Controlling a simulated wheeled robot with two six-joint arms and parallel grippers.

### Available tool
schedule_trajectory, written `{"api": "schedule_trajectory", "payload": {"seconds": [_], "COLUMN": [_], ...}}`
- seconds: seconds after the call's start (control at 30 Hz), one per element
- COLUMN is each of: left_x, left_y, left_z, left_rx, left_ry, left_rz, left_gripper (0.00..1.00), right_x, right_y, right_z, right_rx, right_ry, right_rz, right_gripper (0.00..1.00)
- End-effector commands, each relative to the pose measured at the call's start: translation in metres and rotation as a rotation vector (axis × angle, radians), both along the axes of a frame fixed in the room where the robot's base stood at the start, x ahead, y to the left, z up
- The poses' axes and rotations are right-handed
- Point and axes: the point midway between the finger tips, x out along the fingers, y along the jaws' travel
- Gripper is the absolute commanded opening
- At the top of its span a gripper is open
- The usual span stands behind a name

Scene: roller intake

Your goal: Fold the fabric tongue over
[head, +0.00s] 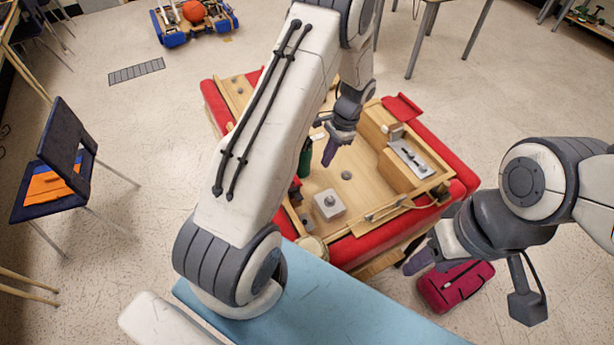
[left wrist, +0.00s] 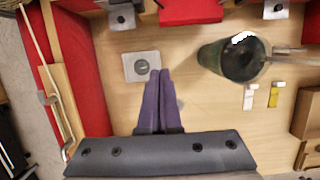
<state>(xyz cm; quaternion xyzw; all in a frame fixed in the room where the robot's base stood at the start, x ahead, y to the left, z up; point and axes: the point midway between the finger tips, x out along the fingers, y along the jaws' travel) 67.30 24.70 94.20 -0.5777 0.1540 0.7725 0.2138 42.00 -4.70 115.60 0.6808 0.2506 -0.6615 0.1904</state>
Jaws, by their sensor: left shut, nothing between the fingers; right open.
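A red fabric flap (head: 402,107) lies at the far right edge of the wooden robot chassis in the head view; I take it for the tongue, though its loose end is not clear. A flat red piece (left wrist: 190,10) shows at the top of the left wrist view; I cannot tell whether it is fabric. My left gripper (head: 335,150) is over the chassis floor, left of the flap and apart from it. Its purple fingers (left wrist: 158,75) are together and empty. My right gripper (head: 415,262) is open and empty, outside the chassis at its front right.
Red bumpers (head: 462,172) surround the chassis (head: 352,220). A green cylinder (head: 305,157) stands beside my left gripper and also shows in the left wrist view (left wrist: 215,60). A grey block (head: 328,203) sits on the floor panel. A red bag (head: 455,287) lies below my right gripper.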

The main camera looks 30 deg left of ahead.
Motion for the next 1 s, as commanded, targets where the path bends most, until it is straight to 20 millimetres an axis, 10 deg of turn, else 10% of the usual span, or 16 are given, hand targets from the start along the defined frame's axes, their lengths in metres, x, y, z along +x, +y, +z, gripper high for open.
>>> {"api": "schedule_trajectory", "payload": {"seconds": [0.7, 1.0], "left_x": [-0.028, -0.043], "left_y": [0.032, 0.042], "left_z": [-0.115, -0.082], "left_rx": [0.000, 0.001], "left_ry": [0.026, 0.021], "left_rz": [0.001, 0.002], "left_gripper": [0.00, 0.00], "right_x": [0.000, 0.000], "right_y": [0.000, 0.000], "right_z": [0.035, 0.061], "right_rx": [0.000, 0.000], "right_ry": [0.000, 0.000], "right_rz": [-0.001, 0.004], "right_gripper": [0.52, 0.52]}}
